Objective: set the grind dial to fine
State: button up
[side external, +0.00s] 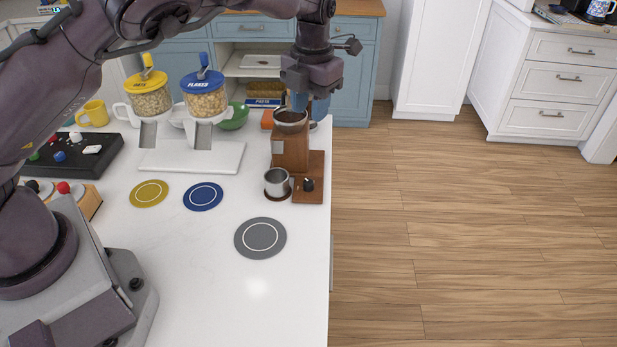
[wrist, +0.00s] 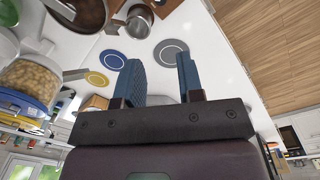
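The wooden coffee grinder (side external: 291,153) stands near the right edge of the white counter, with an open hopper (side external: 290,120) of dark grounds or beans on top. Its black dial (side external: 309,184) sits on the wooden base, right of a metal cup (side external: 277,182). The dial's exact setting is too small to read. My gripper (side external: 309,104) is above and behind the hopper, away from the dial. In the wrist view its two blue fingers (wrist: 158,60) are apart with nothing between them. The metal cup (wrist: 139,21) shows beyond them; I cannot make out the dial there.
Yellow (side external: 149,193), blue (side external: 202,196) and grey (side external: 260,238) round mats lie flat on the counter. Two cereal dispensers (side external: 149,97) (side external: 204,97) stand left of the grinder. The front of the counter is clear. Its right edge drops to the wooden floor (side external: 450,230).

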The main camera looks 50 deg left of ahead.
aim_at(308, 181)
jog(key=f, duration=1.8)
jog(key=shift+a+f, duration=0.1)
jog(key=shift+a, duration=0.1)
grip_shut()
